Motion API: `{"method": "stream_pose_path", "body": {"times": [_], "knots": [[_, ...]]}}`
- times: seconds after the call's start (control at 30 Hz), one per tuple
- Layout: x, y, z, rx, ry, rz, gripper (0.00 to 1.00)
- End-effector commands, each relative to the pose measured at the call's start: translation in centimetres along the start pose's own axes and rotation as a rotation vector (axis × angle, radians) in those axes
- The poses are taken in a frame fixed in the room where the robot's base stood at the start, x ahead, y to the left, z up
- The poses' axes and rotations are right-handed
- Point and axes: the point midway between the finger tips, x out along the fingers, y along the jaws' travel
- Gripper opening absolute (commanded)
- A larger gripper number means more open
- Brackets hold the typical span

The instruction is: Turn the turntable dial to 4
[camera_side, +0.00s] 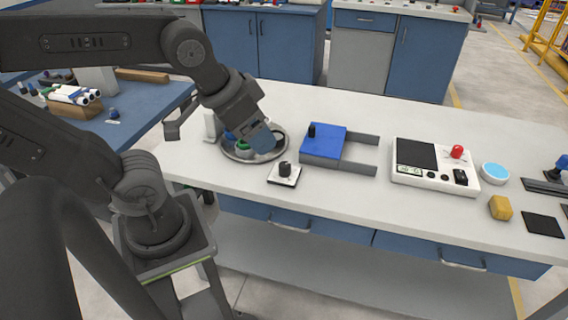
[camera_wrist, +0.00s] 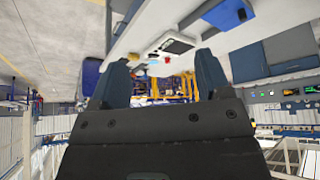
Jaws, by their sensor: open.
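The turntable (camera_side: 227,153) is a round grey tray at the left end of the white bench in the side view, with a green piece and other small parts on it. A black dial knob (camera_side: 285,170) stands on a small white square plate (camera_side: 275,179) just in front of the turntable; its numbers are too small to read. My gripper (camera_side: 263,139) overlaps the turntable in the side view and hides part of it; its height above it is unclear. In the wrist view my gripper's blue fingers (camera_wrist: 163,75) are apart with nothing between them.
A blue block with grey prongs (camera_side: 322,147) lies right of the dial. Farther right are a white device with a red button (camera_side: 425,175), a light-blue round dish (camera_side: 494,173), a yellow block (camera_side: 501,208) and a black pad (camera_side: 543,224). The bench's front strip is clear.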

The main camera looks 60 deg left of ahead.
Motion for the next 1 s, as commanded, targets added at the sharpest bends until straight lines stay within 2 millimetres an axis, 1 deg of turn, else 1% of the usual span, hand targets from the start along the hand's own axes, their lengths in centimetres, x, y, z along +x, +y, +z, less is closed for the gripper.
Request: {"method": "stream_pose_path", "body": {"times": [0.03, 0.07, 0.13, 0.27, 0.43, 0.57, 0.6, 0.7, 0.8, 0.9, 1.0], "knots": [[0.0, 0.0, -0.1, -0.003, -0.002, -0.001, 0.66], [0.1, -0.1, -0.1, -0.008, -0.005, -0.002, 0.63], [0.5, -0.4, -0.6, -0.035, -0.020, -0.009, 0.63], [2.1, -1.8, -2.5, -0.147, -0.083, -0.036, 0.63], [6.0, -5.2, -5.5, -0.373, -0.194, -0.091, 0.63], [9.7, -8.4, -7.0, -0.551, -0.276, -0.135, 0.63], [10.9, -9.5, -7.3, -0.605, -0.301, -0.149, 0.63], [13.9, -12.2, -7.6, -0.733, -0.355, -0.182, 0.63], [16.5, -14.4, -7.4, -0.838, -0.401, -0.209, 0.63], [18.3, -15.9, -7.0, -0.910, -0.432, -0.228, 0.63], [19.3, -16.8, -6.8, -0.951, -0.447, -0.238, 0.63]]}}
